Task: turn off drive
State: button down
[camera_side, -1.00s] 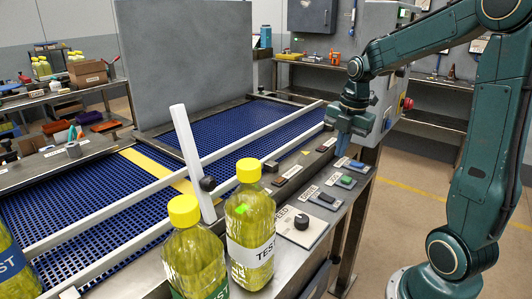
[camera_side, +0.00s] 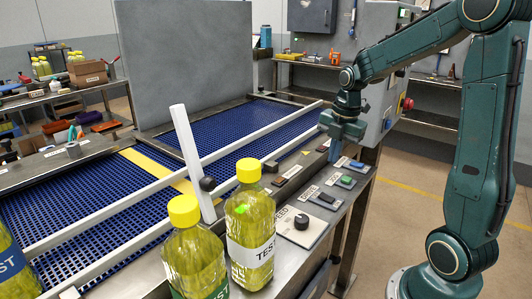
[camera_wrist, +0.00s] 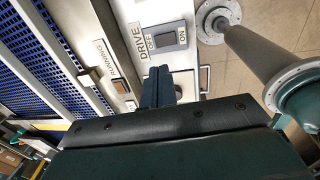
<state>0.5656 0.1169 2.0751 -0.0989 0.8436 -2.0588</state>
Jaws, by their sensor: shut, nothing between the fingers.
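The drive switch (camera_wrist: 170,38) is a blue-grey rocker on a light plate marked DRIVE in the wrist view, with OFF at its left side and ON at its right. In the side view my gripper (camera_side: 334,158) points down over the panel, left of the blue rocker. I cannot tell whether the fingertips touch the panel, or which way the rocker is tipped.
A brown RUNNING indicator (camera_wrist: 118,87) lies left of my fingers. A green button (camera_side: 347,181) and a black knob (camera_side: 301,222) sit nearer on the panel. Yellow-capped bottles (camera_side: 250,235) stand in front. White rails (camera_side: 150,195) cross the blue conveyor (camera_side: 70,200).

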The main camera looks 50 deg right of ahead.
aim_at(324, 196)
jog(key=f, duration=0.4)
jog(key=w+f, duration=0.1)
jog(key=f, duration=0.6)
jog(key=shift+w+f, duration=0.2)
jog(key=shift+f, duration=0.1)
jog(key=shift+f, duration=0.2)
jog(key=shift+s, duration=0.15)
jog(key=shift+s+r, duration=0.15)
jog(key=shift+s, duration=0.45)
jog(key=shift+r, duration=0.2)
notch_tip(324, 196, up, 14)
jog(key=s, duration=0.1)
jog(key=shift+s+f, duration=0.2)
jog(key=shift+s, duration=0.15)
dwell(0.6)
